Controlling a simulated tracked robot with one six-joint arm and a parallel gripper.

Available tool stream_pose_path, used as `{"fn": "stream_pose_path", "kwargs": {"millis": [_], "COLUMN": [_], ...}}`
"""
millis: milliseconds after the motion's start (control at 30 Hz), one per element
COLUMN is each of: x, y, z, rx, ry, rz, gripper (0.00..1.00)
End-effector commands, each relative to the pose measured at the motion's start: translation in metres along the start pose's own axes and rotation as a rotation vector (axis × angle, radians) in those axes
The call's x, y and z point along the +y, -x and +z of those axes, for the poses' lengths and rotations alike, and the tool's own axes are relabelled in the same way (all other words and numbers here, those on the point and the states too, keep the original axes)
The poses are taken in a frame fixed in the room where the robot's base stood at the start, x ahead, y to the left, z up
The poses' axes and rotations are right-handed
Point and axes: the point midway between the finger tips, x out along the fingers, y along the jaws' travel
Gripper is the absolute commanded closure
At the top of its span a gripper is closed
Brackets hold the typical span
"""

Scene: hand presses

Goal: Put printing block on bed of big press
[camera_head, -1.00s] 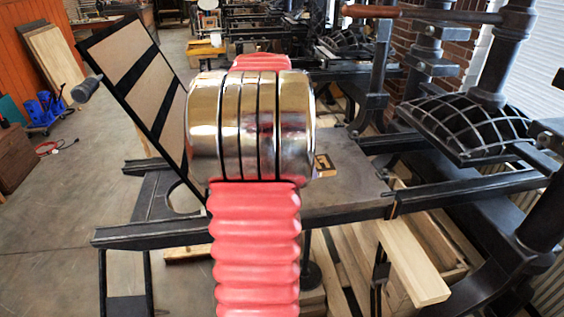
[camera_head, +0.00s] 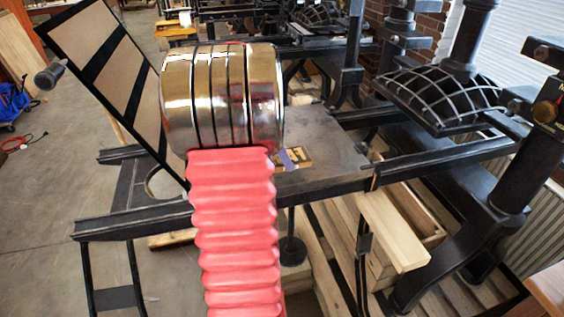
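The big press has a flat grey bed (camera_head: 335,150) on dark rails in the middle of the view. A small tan printing block (camera_head: 301,160) with dark marks shows at the bed, just right of my arm; its left part is hidden. It seems to lie on the bed, though I cannot tell whether it touches. A small purple piece (camera_head: 287,160) overlaps the block and may be part of my gripper. My red ribbed arm and its shiny metal joint cover the left of the bed. The rest of my gripper is hidden, so its state does not show.
The press's tilted framed lid (camera_head: 112,75) stands open at the left. The domed black platen (camera_head: 440,95) hangs over the rails at the right. Wooden slats and a pale plank (camera_head: 395,232) lie below. A wooden surface (camera_head: 553,290) enters at bottom right. Open floor is at left.

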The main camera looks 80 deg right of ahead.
Motion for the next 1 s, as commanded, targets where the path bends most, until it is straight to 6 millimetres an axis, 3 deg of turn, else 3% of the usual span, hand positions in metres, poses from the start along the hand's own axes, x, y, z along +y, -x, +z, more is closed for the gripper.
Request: {"fn": "stream_pose_path", "kwargs": {"millis": [367,700,1000], "x": [-0.001,-0.001,-0.001], "y": [-0.004,-0.035,-0.037], "z": [0.002,0.016,0.017], "rx": [0.0,0.0,0.0], "ry": [0.0,0.002,0.002], "rz": [-0.003,-0.002,-0.003], "gripper": [0.74,0.74,0.74]}}
